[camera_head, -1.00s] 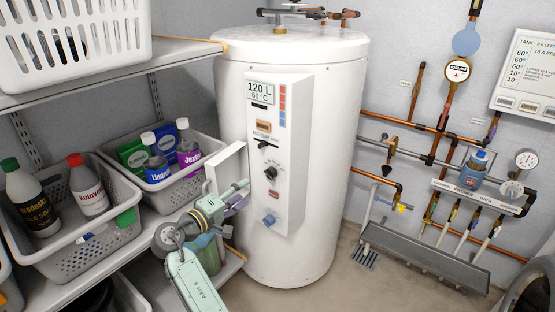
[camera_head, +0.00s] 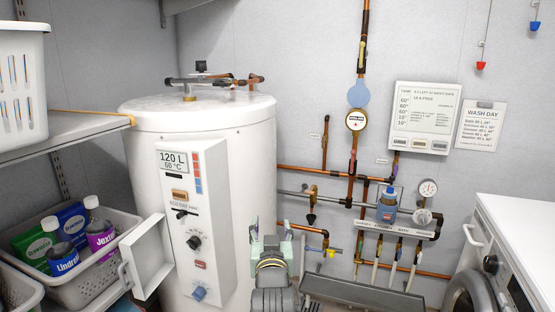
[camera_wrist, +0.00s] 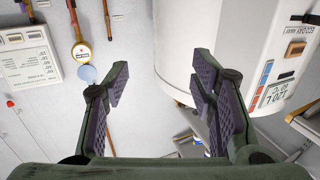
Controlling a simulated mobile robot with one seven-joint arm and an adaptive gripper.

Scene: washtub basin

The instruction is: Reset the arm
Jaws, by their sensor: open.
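My gripper (camera_head: 271,243) shows at the bottom centre of the head view, in front of the pipes and just right of the white water heater (camera_head: 125,180). In the wrist view my gripper (camera_wrist: 160,88) has its two fingers spread wide apart, with nothing between them. Behind the fingers are the grey wall and the heater (camera_wrist: 205,40). The heater's control panel (camera_head: 190,240) reads 120 L and 60 °C. A white hinged cover (camera_head: 148,258) stands open at the panel's left side.
A shelf at the left holds a grey basket (camera_head: 95,285) with bottles and boxes, and a white basket (camera_head: 22,90) above. Copper pipes (camera_head: 330,175) and a drain trough (camera_head: 355,298) are along the back wall. A white washing machine (camera_head: 520,225) stands at the right.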

